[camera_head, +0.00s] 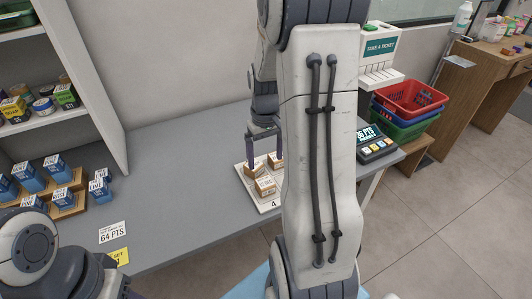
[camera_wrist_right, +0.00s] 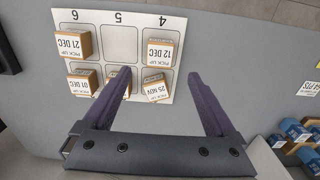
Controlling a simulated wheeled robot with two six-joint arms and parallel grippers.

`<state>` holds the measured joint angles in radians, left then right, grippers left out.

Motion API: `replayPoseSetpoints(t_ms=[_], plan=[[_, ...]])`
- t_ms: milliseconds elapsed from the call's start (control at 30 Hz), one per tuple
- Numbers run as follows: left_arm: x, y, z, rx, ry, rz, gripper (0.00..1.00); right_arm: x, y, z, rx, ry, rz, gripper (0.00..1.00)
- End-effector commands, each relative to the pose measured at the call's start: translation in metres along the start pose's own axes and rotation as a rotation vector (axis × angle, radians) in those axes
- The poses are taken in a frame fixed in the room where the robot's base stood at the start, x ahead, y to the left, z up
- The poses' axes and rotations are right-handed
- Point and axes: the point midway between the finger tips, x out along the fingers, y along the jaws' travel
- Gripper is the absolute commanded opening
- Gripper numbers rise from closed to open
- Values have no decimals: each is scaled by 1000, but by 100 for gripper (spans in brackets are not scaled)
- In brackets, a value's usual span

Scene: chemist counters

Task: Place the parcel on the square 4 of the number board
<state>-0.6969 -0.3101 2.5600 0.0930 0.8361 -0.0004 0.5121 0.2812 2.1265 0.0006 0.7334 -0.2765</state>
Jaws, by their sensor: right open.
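The white number board (camera_head: 246,182) lies on the grey counter and also shows in the right wrist view (camera_wrist_right: 118,43), its numbers upside down. Square 4 bears a parcel labelled 12 DEC (camera_wrist_right: 161,50). A parcel labelled 25 NOV (camera_wrist_right: 155,90) sits in the other row, slightly turned. Parcels 21 DEC (camera_wrist_right: 76,45) and 01 DEC (camera_wrist_right: 82,82) stand on the left; square 5 is empty. One more parcel is partly hidden by a finger. My right gripper (camera_wrist_right: 158,74) is open, its fingers either side of the 25 NOV parcel.
Blue boxes on wooden stands (camera_head: 68,206) and a price card (camera_head: 112,232) are at the left of the counter. A card terminal (camera_head: 376,143) stands at the right end, near baskets (camera_head: 412,98). My right arm hides the counter's middle. The counter behind the board is clear.

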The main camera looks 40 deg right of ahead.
Motion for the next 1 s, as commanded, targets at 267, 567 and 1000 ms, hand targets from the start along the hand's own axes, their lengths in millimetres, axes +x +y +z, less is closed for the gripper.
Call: replayPoseSetpoints(t_ms=[267, 567, 1000], plan=[[0, 0, 0, 0, 0, 0, 50, -8, -2, 0, -4, 0, 0, 92], [0, 0, 0, 0, 0, 0, 50, -34, -128, 32, -272, 23, -18, 92], [0, 0, 0, 0, 0, 0, 50, -57, -260, 206, -807, 23, -82, 92]])
